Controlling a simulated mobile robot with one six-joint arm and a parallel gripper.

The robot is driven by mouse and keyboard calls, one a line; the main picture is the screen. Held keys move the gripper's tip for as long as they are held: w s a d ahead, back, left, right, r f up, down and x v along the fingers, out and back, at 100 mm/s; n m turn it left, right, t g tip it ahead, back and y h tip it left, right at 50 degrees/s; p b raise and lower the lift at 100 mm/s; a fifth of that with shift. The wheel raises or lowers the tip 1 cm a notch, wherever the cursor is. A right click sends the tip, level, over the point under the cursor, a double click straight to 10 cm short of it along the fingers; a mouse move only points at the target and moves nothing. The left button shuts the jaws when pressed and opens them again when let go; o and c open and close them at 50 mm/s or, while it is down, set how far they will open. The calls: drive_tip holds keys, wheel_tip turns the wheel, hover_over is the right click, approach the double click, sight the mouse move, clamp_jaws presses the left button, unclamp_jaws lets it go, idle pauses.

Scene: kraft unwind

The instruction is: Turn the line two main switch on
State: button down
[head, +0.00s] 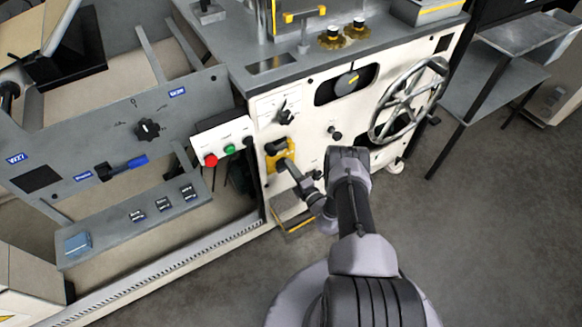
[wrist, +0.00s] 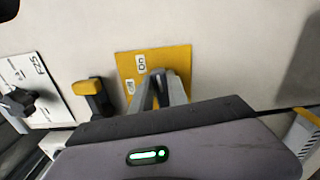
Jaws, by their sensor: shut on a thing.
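The switch has a yellow plate (head: 271,150) on the pale machine front, left of centre in the head view. In the wrist view the yellow plate (wrist: 127,67) carries white "on" and "off" labels. My gripper (wrist: 161,82) is against the plate, with its fingers shut on the switch handle. The fingers and wrist body hide the handle, so I cannot tell which label it points to. In the head view my gripper (head: 284,160) reaches the plate from the lower right.
A box (head: 222,140) with red and green buttons sits left of the plate. A black knob (wrist: 18,101) on a white label plate and a yellow-topped black part (wrist: 91,93) are close left in the wrist view. A large handwheel (head: 372,130) stands out at right.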

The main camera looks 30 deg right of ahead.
drive_tip(key=shift+f+m, duration=0.1)
drive_tip(key=shift+m, duration=0.5)
drive_tip(key=c, duration=1.3)
unclamp_jaws()
drive_tip(key=shift+a, duration=0.1)
drive_tip(key=s+p, duration=0.2)
drive_tip(key=s, duration=0.3)
drive_tip(key=s+p, duration=0.2)
drive_tip(key=s, duration=0.4)
drive_tip(key=s+p, duration=0.1)
drive_tip(key=s, duration=0.5)
drive_tip(key=shift+s+d+p, duration=0.25)
drive_tip(key=shift+d+p, duration=0.1)
drive_tip(key=shift+p, duration=0.05)
